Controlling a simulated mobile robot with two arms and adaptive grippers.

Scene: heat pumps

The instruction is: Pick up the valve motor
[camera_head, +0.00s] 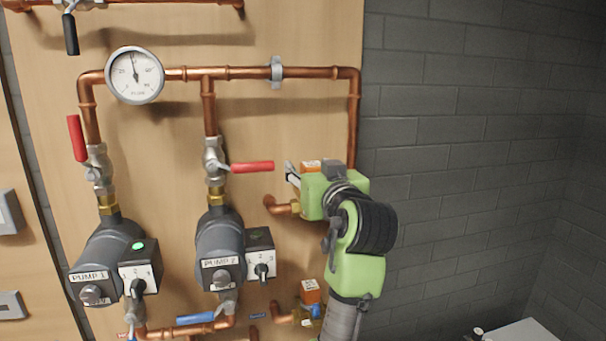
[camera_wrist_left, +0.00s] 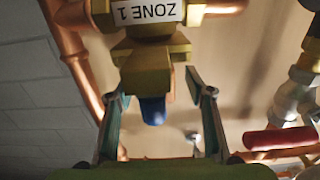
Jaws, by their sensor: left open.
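Two small orange boxes with white labels, which look like valve motors, show in the head view: an upper one (camera_head: 311,165) behind my gripper and a lower one (camera_head: 310,291). My left gripper (camera_head: 312,174) is open at the upper one, whose lower part it hides. In the left wrist view a brass-coloured valve body (camera_wrist_left: 150,60) carries an upside-down "ZONE 1" label (camera_wrist_left: 148,13). A blue cap (camera_wrist_left: 153,111) on it lies between the open fingers (camera_wrist_left: 160,92), with gaps on both sides. I cannot tell contact. My right gripper is not in view.
A red valve handle (camera_head: 251,167) lies just left of my gripper. Copper pipe (camera_head: 353,110) runs above and behind it. Pump 1 (camera_head: 103,250) and pump 2 (camera_head: 219,240) stand lower left. A grey brick wall (camera_head: 470,180) is on the right, with free room before it.

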